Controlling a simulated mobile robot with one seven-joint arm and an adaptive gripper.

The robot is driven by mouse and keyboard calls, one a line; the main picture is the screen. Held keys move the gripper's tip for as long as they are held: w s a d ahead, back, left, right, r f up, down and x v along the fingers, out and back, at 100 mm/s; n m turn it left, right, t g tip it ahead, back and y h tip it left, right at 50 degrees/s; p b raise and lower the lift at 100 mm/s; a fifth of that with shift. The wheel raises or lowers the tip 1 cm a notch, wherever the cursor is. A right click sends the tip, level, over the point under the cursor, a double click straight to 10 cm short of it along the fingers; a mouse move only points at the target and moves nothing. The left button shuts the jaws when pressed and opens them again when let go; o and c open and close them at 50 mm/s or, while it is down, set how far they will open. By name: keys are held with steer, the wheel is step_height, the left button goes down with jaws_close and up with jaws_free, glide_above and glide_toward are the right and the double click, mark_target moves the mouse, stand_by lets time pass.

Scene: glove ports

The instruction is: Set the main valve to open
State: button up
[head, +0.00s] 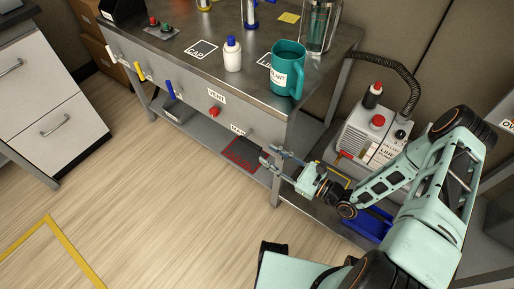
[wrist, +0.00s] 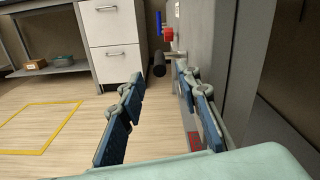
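The main valve shows in the wrist view as a black handle (wrist: 159,64) on a short metal stem, standing out from the bench's front panel. It lies ahead of my gripper (wrist: 155,85), past the fingertips and in line with the gap between them. The fingers are apart with nothing between them. In the head view my gripper (head: 268,155) is at the bench's front right corner, just below a partly hidden label (head: 238,130). I cannot clearly make out the black handle there.
A red vent knob (head: 214,112) and blue (head: 169,88), yellow (head: 139,71) and white levers line the panel (head: 190,100) to the left. A bench leg (head: 277,188) stands close to my gripper. A pump (head: 372,130) is at the right. Open floor (head: 170,210) lies in front.

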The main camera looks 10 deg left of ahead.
mark_target(257, 146)
steer(key=x, duration=0.6)
steer(key=shift+b, duration=0.3)
steer(key=shift+c, duration=0.4)
jaws_close()
